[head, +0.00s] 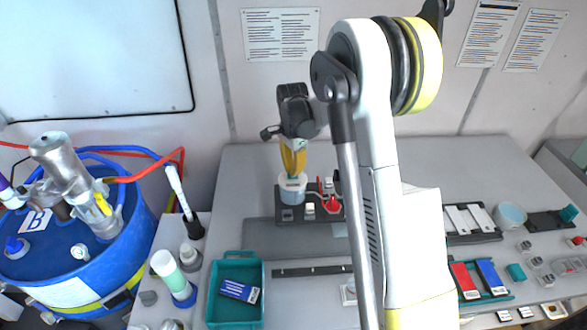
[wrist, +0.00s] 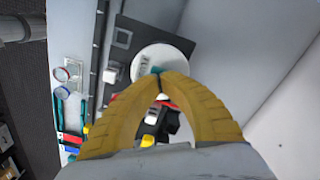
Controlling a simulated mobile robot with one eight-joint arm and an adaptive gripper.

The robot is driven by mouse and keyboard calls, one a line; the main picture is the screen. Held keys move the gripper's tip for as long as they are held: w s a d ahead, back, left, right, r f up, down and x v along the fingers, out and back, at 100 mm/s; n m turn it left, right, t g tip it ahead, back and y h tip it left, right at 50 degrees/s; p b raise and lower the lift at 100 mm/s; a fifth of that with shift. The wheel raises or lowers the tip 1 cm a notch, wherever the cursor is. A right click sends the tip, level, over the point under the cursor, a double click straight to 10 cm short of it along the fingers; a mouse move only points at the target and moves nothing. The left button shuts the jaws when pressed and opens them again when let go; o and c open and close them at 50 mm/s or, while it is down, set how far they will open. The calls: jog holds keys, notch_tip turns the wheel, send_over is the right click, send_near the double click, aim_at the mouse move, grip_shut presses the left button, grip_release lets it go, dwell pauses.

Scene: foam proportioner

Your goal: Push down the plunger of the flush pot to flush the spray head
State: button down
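The flush pot (head: 292,192) is a white round pot on a dark board at the back of the bench. A small teal piece, apparently its plunger (head: 292,177), shows at its top. My gripper (head: 293,172) points down over the pot with its yellow fingers together. In the wrist view the fingertips (wrist: 158,76) meet right at the teal plunger (wrist: 154,71), over the white pot lid (wrist: 165,58). The fingers partly hide the plunger, so I cannot tell whether they touch it. A red part, possibly the spray head (head: 333,203), sits right of the pot.
A blue drum (head: 70,240) with hoses stands at the left. Racks (head: 470,222) and a teal-edged tray (head: 480,280) lie to the right. The wall is close behind the pot.

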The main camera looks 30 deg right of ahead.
jog(key=shift+r+p, duration=1.95)
jog(key=shift+r, duration=2.05)
jog(key=shift+s+a+f+b, duration=0.1)
jog(key=shift+a+b, duration=0.05)
jog(key=shift+b, duration=0.25)
jog(key=s+a+f+n+t+b, duration=0.2)
jog(key=s+a+f+n+b, duration=0.2)
jog(key=s+b, duration=0.4)
jog(key=s+a+f+n+t+b, duration=0.2)
jog(key=s+a+f+n+b, duration=0.2)
jog(key=s+f+n+b, duration=0.3)
jog(key=s+a+f+n+t+b, duration=0.3)
jog(key=s+b, duration=0.7)
jog(key=b, duration=0.4)
notch_tip(320, 180, down, 2)
jog(key=a+n, duration=0.1)
jog(key=n, duration=0.1)
jog(key=shift+s+f+n, duration=0.2)
jog(key=shift+f+n, duration=0.05)
jog(key=shift+n, duration=0.05)
jog(key=shift+a, duration=0.1)
